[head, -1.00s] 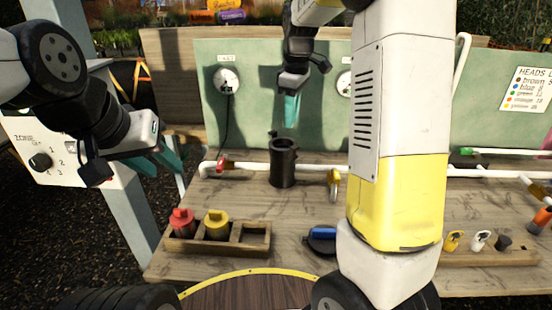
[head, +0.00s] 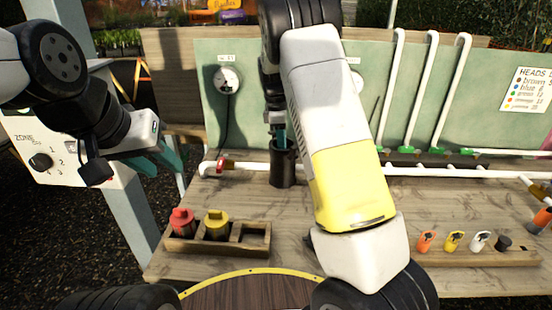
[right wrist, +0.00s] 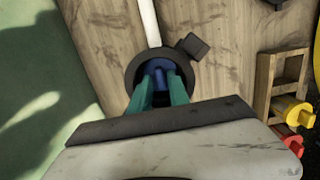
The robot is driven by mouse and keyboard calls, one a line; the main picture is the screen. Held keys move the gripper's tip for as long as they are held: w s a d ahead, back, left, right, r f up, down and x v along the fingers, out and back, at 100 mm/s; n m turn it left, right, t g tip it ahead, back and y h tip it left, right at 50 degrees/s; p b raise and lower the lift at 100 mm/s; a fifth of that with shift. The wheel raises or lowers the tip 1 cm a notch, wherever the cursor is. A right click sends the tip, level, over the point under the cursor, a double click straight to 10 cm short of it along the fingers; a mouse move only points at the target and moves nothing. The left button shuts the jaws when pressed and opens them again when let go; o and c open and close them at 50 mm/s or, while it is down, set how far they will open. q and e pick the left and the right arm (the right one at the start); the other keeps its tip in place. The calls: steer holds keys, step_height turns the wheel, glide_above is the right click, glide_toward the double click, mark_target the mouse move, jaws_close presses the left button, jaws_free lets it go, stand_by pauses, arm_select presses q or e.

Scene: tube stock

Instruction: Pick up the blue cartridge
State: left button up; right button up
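The blue cartridge (right wrist: 158,70) shows in the right wrist view, down inside the round black housing (right wrist: 134,66). In the head view that housing (head: 283,172) stands upright on the bench, and the cartridge inside is hidden. My right gripper (head: 281,138) points down into the housing's mouth. In the right wrist view its teal fingers (right wrist: 160,82) are apart, one on each side of the cartridge's blue top. Firm contact cannot be made out. My left gripper (head: 168,157) is open and empty, off the bench's left side.
A wooden tray (head: 190,247) holds a red and a yellow cartridge, with an empty slot at right. White pipe (head: 400,171) runs behind. A rack (head: 480,257) of small coloured heads stands at right. My right arm covers the bench's middle.

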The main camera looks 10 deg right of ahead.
steer(key=shift+f, duration=0.45)
steer(key=shift+c, duration=0.2)
jaws_close()
stand_by(0.9)
